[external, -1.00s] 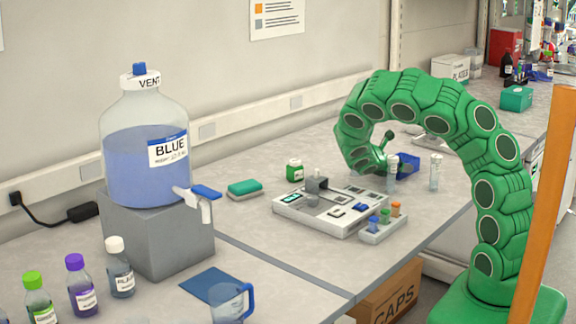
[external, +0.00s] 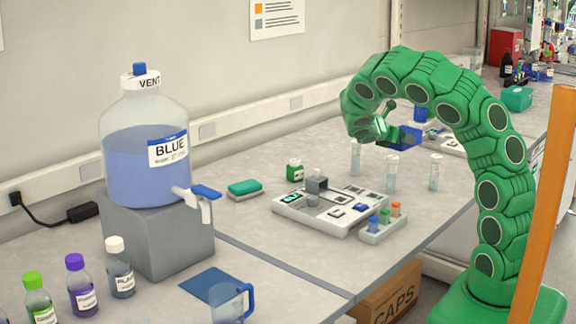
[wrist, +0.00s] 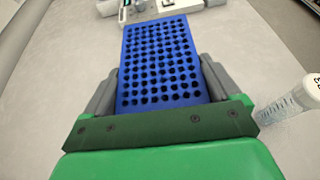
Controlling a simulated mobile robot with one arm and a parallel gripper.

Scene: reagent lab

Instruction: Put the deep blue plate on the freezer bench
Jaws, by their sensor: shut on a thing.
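The deep blue plate (wrist: 160,60), a block with rows of round holes, lies between the grey fingers of my gripper (wrist: 158,88) in the wrist view. The gripper is shut on it. In the external view my gripper (external: 392,134) holds the plate (external: 406,137) above the bench top, behind the vials; the arm hides part of it. I cannot tell which surface is the freezer bench.
Clear vials with white caps (external: 355,158) (external: 392,172) (external: 435,172) stand on the bench below; one shows in the wrist view (wrist: 290,100). A white instrument (external: 325,212) and a small tube rack (external: 382,231) are nearer. A farther bench holds a teal box (external: 517,98).

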